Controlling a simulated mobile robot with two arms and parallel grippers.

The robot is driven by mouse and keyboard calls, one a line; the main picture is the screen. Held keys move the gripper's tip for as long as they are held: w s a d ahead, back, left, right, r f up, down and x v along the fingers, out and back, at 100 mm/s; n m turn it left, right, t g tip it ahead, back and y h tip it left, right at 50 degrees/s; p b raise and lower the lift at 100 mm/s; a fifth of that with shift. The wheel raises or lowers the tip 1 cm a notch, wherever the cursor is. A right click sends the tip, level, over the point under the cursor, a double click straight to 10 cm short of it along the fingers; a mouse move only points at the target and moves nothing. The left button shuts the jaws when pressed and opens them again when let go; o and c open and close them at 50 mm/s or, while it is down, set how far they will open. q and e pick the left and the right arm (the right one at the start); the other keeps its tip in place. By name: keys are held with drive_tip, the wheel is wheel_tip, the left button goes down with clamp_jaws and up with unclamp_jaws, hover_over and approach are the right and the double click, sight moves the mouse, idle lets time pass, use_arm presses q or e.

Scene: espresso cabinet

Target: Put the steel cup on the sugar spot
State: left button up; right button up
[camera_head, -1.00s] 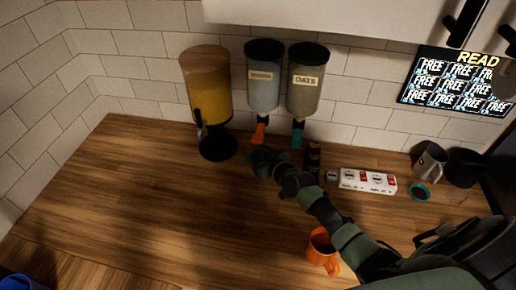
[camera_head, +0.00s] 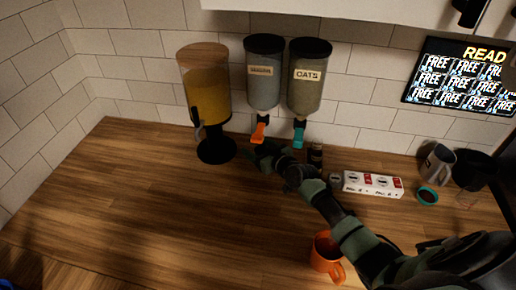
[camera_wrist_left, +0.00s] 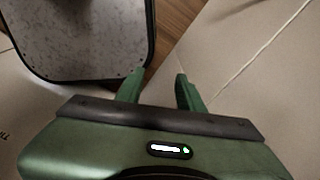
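A grey steel cup (camera_head: 437,165) with a dark handle stands at the right end of the wooden counter, by the wall. My right gripper (camera_head: 264,157) is far to its left, low under the orange spout (camera_head: 259,132) of a grey-blue dispenser (camera_head: 263,80). It is small and dark, so I cannot tell whether it is open or holds something. I cannot make out a marked sugar spot. My left gripper (camera_wrist_left: 159,74) is open and empty in the left wrist view, with a gap between its green fingers.
An oats dispenser (camera_head: 307,85) and a yellow-filled dispenser (camera_head: 205,95) stand along the tiled wall. A white box (camera_head: 372,185), a teal-rimmed round item (camera_head: 428,196) and an orange mug (camera_head: 326,255) are on the counter (camera_head: 130,200). The counter's left part is clear.

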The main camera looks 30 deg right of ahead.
drive_tip(key=shift+r, duration=0.1)
drive_tip(key=shift+r, duration=0.2)
drive_tip(key=shift+s, duration=0.45)
drive_tip(key=v, duration=1.1)
drive_tip(key=shift+s, duration=0.1)
